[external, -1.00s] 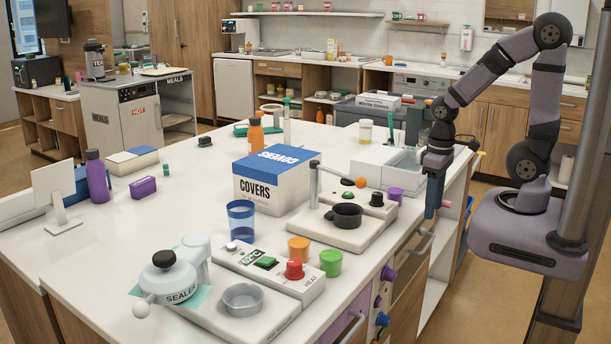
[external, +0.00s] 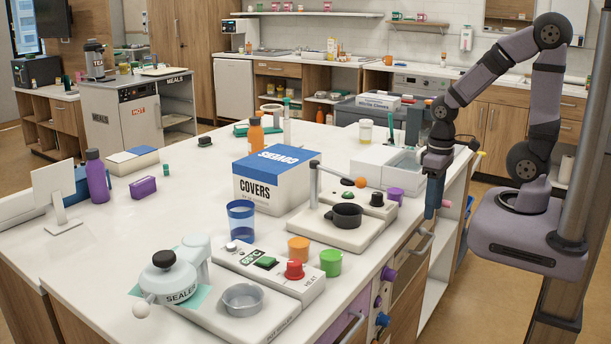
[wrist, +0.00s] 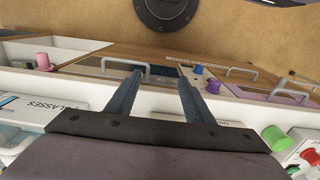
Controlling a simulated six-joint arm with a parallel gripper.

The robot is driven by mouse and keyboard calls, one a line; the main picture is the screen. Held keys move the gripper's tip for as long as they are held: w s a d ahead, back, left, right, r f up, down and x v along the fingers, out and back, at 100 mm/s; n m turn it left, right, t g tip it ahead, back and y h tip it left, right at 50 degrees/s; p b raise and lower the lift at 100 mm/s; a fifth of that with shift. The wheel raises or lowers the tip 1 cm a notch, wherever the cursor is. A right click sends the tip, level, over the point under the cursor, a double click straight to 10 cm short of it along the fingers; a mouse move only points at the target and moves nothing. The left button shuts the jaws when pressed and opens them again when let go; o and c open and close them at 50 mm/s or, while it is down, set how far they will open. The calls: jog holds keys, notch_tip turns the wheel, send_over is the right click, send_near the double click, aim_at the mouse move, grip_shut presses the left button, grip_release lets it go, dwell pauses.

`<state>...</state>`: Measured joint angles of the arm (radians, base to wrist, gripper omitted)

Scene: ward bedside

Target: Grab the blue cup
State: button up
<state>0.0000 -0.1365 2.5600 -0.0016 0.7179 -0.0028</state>
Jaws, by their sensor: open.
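The blue cup (external: 241,221) is see-through with a blue rim band and a blue lower part. It stands upright on the white counter in front of the covers box, in the external view. I cannot make it out in the wrist view. My gripper (external: 430,214) hangs pointing down at the counter's right edge, well to the right of the cup and apart from it. In the wrist view my gripper (wrist: 160,82) shows two separated blue fingers with nothing between them, above the drawer fronts.
An orange cup (external: 298,248), a green cup (external: 330,263) and the sealer (external: 173,280) are near the front. Clear counter lies left of the cup.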

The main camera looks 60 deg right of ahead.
jog(key=o, duration=0.5)
jog(key=shift+o, duration=0.2)
